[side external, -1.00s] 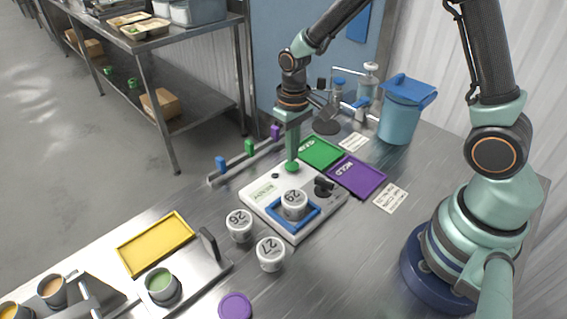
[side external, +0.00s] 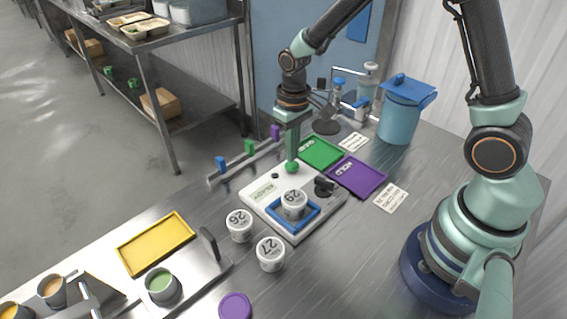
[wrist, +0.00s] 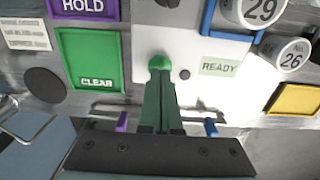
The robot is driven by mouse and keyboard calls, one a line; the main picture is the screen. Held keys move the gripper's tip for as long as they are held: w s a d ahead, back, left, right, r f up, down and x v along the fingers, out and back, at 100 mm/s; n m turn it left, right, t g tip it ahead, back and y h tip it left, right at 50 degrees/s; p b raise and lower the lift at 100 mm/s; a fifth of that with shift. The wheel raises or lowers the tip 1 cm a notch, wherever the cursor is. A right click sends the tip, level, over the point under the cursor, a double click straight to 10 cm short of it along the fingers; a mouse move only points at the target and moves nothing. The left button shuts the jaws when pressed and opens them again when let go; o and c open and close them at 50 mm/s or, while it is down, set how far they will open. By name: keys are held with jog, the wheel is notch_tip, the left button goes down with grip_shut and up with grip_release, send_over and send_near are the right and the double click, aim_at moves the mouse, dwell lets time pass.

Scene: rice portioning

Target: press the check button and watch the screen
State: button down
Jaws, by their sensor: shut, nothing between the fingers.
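The white check device (side external: 258,206) stands on the steel table, and its green button (side external: 292,167) is a round knob at its back edge. My gripper (side external: 292,158) is shut and empty, pointing down with its tips right at the button; I cannot tell whether they touch. In the wrist view the button (wrist: 160,62) shows just past my fingertips (wrist: 159,78). The screen (wrist: 219,66) reads READY there; in the side view its text (side external: 264,193) is too small to read. A white cup marked 29 (side external: 294,203) sits inside the blue frame (side external: 276,214) on the device.
Cups 26 (side external: 239,226) and 27 (side external: 270,254) stand in front of the device. A green CLEAR tray (side external: 321,152) and a purple HOLD tray (side external: 357,176) lie behind right. A rail with coloured clips (side external: 249,147) runs behind. A yellow tray (side external: 157,243) is front left.

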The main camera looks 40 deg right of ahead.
aim_at(292, 165)
jog(key=shift+f, duration=1.1)
dwell(0.5)
jog(key=shift+r, duration=3.05)
jog(key=shift+r, duration=0.3)
jog(key=s+d+r+t, duration=0.3)
jog(key=s+r+t, duration=0.2)
jog(key=s+r, duration=0.5)
notch_tip(292, 165, up, 4)
jog(key=shift+r+t, duration=0.15)
jog(key=shift+t, duration=0.15)
